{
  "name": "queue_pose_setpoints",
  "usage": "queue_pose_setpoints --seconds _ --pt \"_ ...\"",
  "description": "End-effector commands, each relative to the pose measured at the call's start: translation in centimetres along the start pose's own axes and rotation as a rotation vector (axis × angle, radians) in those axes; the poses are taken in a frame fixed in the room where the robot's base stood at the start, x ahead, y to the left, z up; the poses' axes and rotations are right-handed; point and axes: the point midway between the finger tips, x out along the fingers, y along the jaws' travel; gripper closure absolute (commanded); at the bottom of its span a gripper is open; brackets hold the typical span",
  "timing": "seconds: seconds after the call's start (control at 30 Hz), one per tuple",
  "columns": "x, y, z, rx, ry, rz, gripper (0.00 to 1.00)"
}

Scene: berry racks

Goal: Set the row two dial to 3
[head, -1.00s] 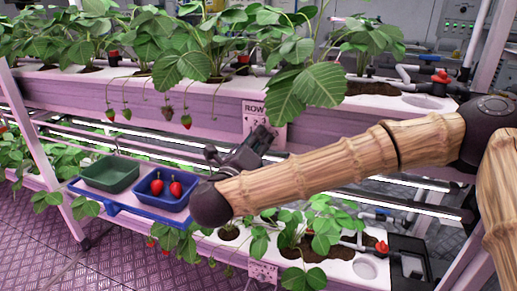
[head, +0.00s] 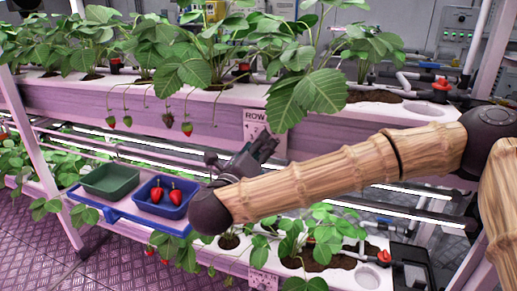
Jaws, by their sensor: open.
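My gripper (head: 268,146) is open and empty, at the end of my wood-textured arm. It is just in front of the upper rack's front face, by a sign marked ROW (head: 264,128). A leaf and my gripper cover part of the sign, so its number is not clear. No dial can be told for certain as row two's. A grey control panel (head: 462,22) with small knobs or buttons stands at the back right, too small to read. A red-topped valve (head: 440,84) sits on the upper rack's pipes, and another (head: 384,257) on the lower rack.
A blue tray (head: 110,213) at the left holds an empty green bin (head: 110,181) and a blue bin (head: 163,208) with two strawberries (head: 157,194). Strawberries hang from the upper rack (head: 165,98). Leaves crowd above my gripper. The floor (head: 40,262) at lower left is clear.

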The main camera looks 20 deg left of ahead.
Motion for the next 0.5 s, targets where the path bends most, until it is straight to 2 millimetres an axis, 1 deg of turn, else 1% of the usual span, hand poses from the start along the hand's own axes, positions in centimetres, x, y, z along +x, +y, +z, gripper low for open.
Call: queue_pose_setpoints --seconds 0.27,0.5 --pt "-0.4 0.0 0.2 0.001 -0.004 0.002 0.54" --pt "-1.4 0.1 0.3 -0.001 -0.007 0.005 0.54"
